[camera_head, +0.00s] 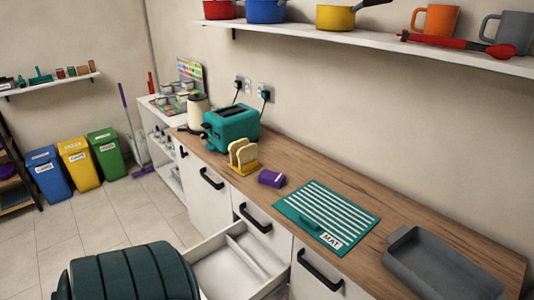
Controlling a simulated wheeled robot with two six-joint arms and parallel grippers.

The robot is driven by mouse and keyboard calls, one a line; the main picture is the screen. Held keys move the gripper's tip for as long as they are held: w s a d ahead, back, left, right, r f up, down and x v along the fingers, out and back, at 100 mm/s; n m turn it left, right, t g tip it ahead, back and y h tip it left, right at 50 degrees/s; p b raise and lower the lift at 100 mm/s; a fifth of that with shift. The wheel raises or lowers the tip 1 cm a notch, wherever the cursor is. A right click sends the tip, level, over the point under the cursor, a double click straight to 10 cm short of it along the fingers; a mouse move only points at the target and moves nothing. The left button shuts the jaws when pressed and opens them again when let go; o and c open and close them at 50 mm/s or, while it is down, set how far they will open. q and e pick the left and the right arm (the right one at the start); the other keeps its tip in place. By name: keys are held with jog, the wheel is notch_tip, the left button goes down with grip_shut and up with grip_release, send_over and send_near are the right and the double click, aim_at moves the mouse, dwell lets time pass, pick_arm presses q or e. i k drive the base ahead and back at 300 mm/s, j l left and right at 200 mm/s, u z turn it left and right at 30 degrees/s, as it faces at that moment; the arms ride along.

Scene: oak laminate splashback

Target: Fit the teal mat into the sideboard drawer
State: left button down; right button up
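The teal mat (340,204) lies flat on the wooden worktop, right of the middle. It has white stripes, a raised teal grip on its near side and a white label reading MAT at its near right corner. The sideboard drawer (215,272) is pulled open below the worktop, to the left of and lower than the mat. Its white inside shows a divider and looks empty; its near part is cut off by the bottom edge and a dark green form. Neither of my grippers is in view.
A purple block (271,178), a toast rack (242,158) and a teal toaster (231,127) stand left of the mat. A grey tray (425,268) lies to its right. A dark green ribbed, seat-like form (130,275) stands near the drawer. A shelf (375,42) hangs above.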

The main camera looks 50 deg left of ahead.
aim_at(235, 263)
jog(key=j+u, duration=0.1)
jog(key=u, duration=2.4)
jog(key=z, duration=0.5)
